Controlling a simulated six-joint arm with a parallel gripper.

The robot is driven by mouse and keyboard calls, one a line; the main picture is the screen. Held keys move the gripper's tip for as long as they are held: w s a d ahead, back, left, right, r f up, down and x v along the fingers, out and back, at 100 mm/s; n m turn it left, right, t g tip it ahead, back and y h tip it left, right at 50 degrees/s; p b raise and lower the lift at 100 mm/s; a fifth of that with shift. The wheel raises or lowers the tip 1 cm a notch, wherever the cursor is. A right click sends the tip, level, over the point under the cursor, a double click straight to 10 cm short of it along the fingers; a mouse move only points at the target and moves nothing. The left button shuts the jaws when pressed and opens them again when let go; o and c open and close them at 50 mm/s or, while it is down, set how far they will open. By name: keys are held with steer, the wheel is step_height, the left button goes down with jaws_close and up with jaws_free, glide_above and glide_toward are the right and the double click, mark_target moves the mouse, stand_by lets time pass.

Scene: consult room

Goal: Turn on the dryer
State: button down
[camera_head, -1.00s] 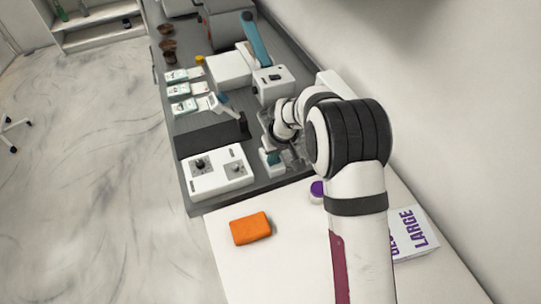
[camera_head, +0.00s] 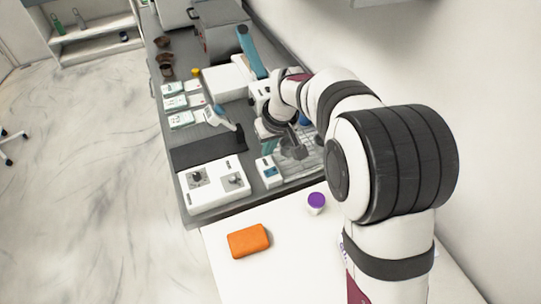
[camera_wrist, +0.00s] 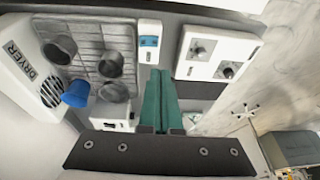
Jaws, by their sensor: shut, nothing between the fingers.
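The dryer (camera_wrist: 35,80) is a white box labelled "DRYER" with a round dark vent, at the left edge of the wrist view. Its switch cannot be made out. In the head view my arm seems to hide it. My gripper (camera_wrist: 161,72) has teal fingers, closed together and empty, right of the dryer in the wrist view. In the head view its fingertips are hard to make out near the rack. A small white box with a blue panel (camera_wrist: 150,42) lies just beyond the fingertips; it also shows in the head view (camera_head: 268,172).
A white box with two knobs (camera_head: 215,184) is at the counter's front. An orange block (camera_head: 249,241) and purple-capped jar (camera_head: 316,202) lie on the white table.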

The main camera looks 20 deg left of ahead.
steer(key=v, duration=0.2)
steer(key=shift+s+a+r, duration=0.15)
steer(key=shift+s+r, duration=0.15)
